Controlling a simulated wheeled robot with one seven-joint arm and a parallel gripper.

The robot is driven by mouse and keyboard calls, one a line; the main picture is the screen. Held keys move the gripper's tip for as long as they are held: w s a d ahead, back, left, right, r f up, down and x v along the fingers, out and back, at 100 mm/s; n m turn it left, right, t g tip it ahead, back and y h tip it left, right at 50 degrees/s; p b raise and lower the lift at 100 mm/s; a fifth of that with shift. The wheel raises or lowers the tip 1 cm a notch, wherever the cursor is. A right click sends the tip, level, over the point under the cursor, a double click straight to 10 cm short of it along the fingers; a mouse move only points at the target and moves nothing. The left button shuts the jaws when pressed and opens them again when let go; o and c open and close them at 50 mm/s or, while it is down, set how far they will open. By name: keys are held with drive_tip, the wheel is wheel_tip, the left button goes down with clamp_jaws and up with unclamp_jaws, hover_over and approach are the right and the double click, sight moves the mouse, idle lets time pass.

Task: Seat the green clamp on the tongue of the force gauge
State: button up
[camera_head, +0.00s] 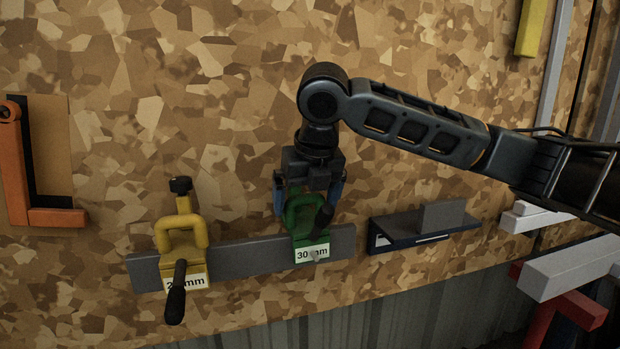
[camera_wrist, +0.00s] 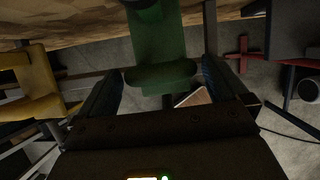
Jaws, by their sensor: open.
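The green clamp (camera_head: 302,226) is on a grey bar on the patterned wall, above a label reading "30 mm". My gripper (camera_head: 307,202) is over it from above, with one finger on each side of its upper part. In the wrist view the green clamp (camera_wrist: 157,40) lies between the two fingers of my gripper (camera_wrist: 162,86), and gaps show beside its narrow body. The jaws are open; whether either finger touches the clamp is unclear. I cannot clearly identify the force gauge or its tongue in either view.
A yellow clamp (camera_head: 181,235) sits on the grey bar (camera_head: 245,257) to the left. A dark ledge with a grey block (camera_head: 443,216) is on the wall to the right. An orange angle piece (camera_head: 17,180) is far left. White and red bars stick out at lower right.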

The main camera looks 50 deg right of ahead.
sight(298, 219)
drive_tip(key=shift+x, duration=2.2)
drive_tip(key=shift+c, duration=0.3)
drive_tip(key=c, duration=1.2)
drive_tip(key=shift+c, duration=0.2)
drive_tip(key=shift+s+a, duration=0.15)
drive_tip(key=shift+a, duration=0.1)
